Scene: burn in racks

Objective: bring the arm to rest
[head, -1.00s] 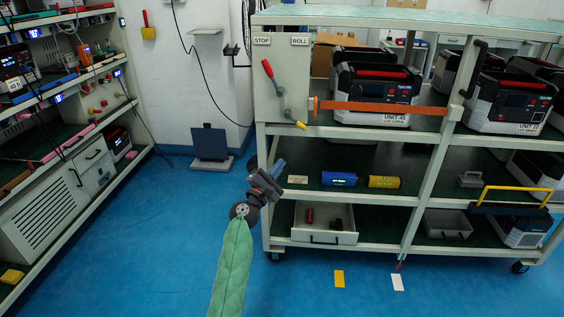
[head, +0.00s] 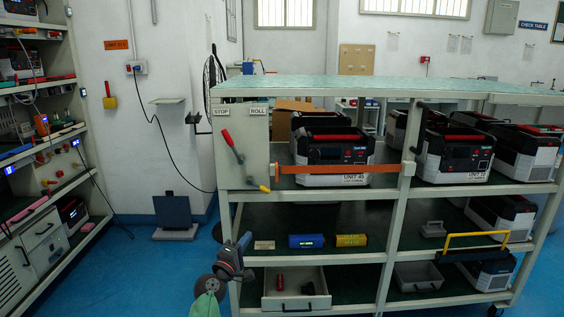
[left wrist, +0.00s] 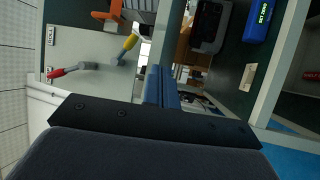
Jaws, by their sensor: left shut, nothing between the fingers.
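My left gripper (head: 243,240) shows at the lower middle of the head view, in front of the left end of the rack cart. Its arm comes up from the bottom edge. In the left wrist view its blue fingers (left wrist: 162,88) are together with nothing between them. The fingers point toward the cart's left end, apart from the red-handled lever (head: 232,146), which also shows in the left wrist view (left wrist: 72,69). My right gripper is in neither view.
The rack cart (head: 390,196) holds several units, an orange bar (head: 340,168), a blue box (head: 306,241), a yellow box (head: 351,240) and an open drawer (head: 297,302). Shelves (head: 40,215) stand at the left.

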